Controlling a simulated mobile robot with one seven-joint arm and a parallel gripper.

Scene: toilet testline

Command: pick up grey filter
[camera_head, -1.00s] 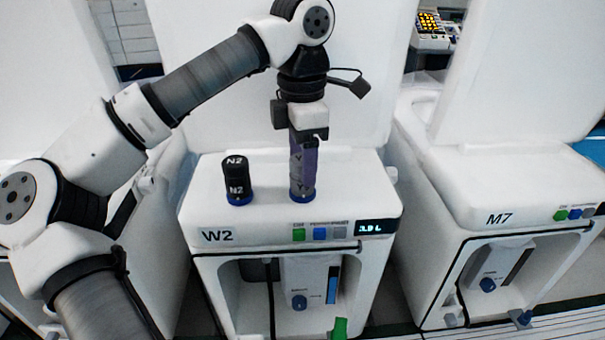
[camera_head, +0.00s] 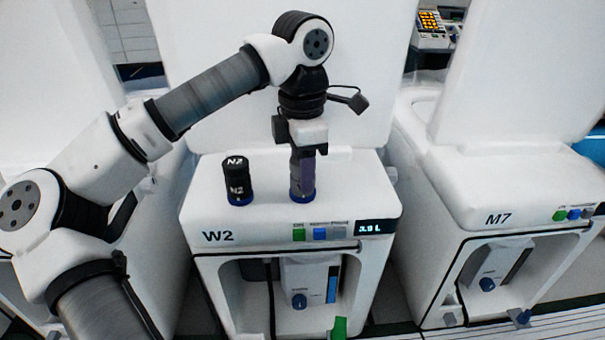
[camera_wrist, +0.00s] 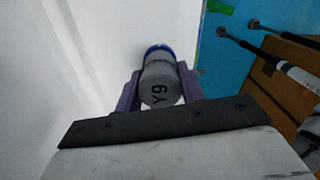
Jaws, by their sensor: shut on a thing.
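The grey filter (camera_wrist: 160,84), a grey cylinder marked Y9 with a blue base ring, sits between the purple fingers of my gripper (camera_wrist: 160,90) in the wrist view. In the head view the grey filter (camera_head: 296,186) is upright on top of the white W2 unit (camera_head: 270,228), its blue base at the unit's top. My gripper (camera_head: 303,166) comes down over it from above and is shut on it. The fingers hide part of the filter.
A black filter (camera_head: 237,180) marked N2 with a blue base stands just left of the grey filter. The white M7 unit (camera_head: 470,190) is at the right. A white upright panel (camera_head: 215,70) rises behind W2. The front of W2's top is clear.

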